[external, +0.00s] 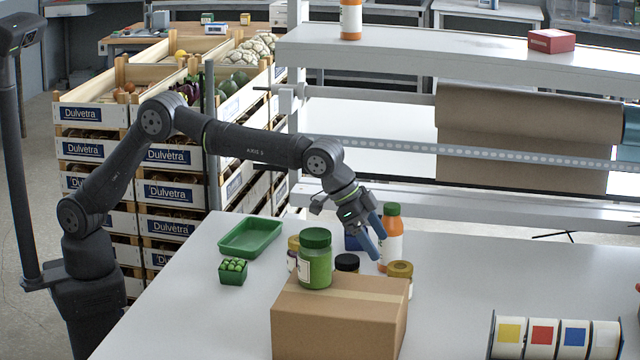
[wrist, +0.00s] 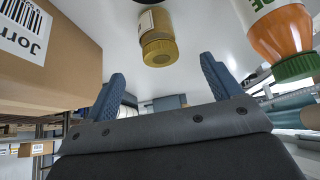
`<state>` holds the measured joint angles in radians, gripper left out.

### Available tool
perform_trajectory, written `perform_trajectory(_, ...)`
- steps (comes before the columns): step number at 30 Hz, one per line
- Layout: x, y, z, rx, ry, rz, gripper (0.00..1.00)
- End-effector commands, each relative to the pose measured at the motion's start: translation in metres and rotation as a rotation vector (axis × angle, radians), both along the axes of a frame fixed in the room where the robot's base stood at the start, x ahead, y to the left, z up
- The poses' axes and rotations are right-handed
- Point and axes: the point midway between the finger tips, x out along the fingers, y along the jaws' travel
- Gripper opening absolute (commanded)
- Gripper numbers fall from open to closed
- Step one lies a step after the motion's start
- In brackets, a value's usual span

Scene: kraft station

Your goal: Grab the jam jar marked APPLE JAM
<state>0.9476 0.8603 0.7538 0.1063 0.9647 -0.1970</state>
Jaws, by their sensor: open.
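My gripper (external: 374,238) is open and empty, pointing down behind the cardboard box; it also shows in the wrist view (wrist: 164,82). A gold-lidded jar (external: 401,269) stands by the box's right back corner. In the wrist view a gold-lidded jar (wrist: 158,50) with a pale label lies ahead of the gap between my fingers, apart from them. Another gold-lidded jar (external: 293,254) and a black-lidded jar (external: 347,262) stand behind the box, partly hidden. I cannot read APPLE JAM on any label.
The cardboard box (external: 340,325) stands close to the jars. An orange-and-white bottle with a green cap (external: 391,240) stands beside my gripper. A green tray (external: 250,238) and a small green punnet (external: 233,272) are left.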

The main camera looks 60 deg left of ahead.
Motion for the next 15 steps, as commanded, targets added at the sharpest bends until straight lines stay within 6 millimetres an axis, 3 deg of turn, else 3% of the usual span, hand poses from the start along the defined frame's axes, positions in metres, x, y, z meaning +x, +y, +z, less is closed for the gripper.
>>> perform_trajectory(4,0.011,-0.010,-0.025,0.002,0.002,0.000,0.83)
perform_trajectory(15,0.021,-0.022,-0.050,0.001,0.001,0.000,0.83)
